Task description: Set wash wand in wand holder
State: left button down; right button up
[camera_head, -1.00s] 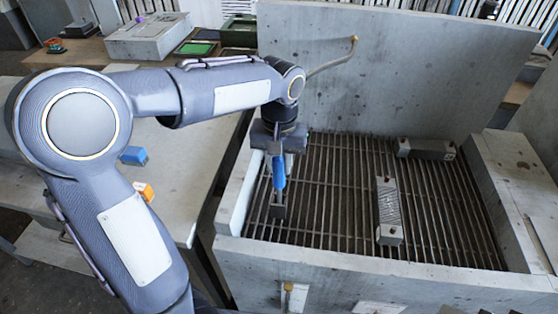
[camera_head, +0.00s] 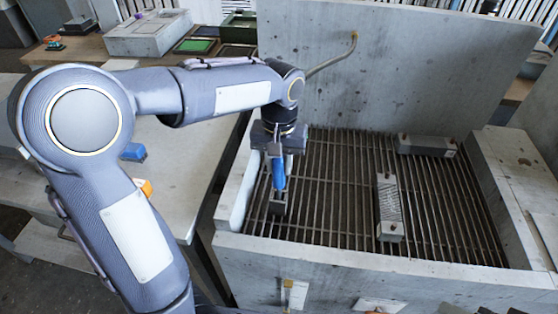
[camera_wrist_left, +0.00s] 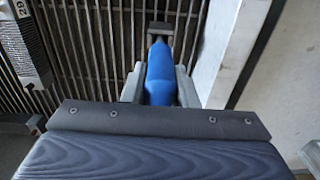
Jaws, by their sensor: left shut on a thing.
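The wash wand (camera_head: 279,174) has a blue handle and a dark block-like head at its lower end. My left gripper (camera_head: 279,158) is shut on the blue handle, with the wand hanging down over the left part of the grate inside the concrete basin. The blue handle also shows between the fingers in the left wrist view (camera_wrist_left: 160,75). Whether the wand's head touches the grate I cannot tell. A small wooden-and-metal fitting (camera_head: 292,293) is on the basin's front wall; I cannot tell whether it is the wand holder. My right gripper does not show.
The basin's grate (camera_head: 335,200) holds a grey block (camera_head: 388,208) in the middle and another (camera_head: 427,147) at the back right. A hose (camera_head: 330,62) comes from the back wall. A table (camera_head: 185,185) with blue and orange pieces stands at left.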

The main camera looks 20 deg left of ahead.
pick_arm(q)
jog(key=c, duration=1.1)
grip_release()
jog(key=shift+o, duration=0.2)
notch_tip(320, 180, up, 8)
jog(key=shift+f, duration=0.1)
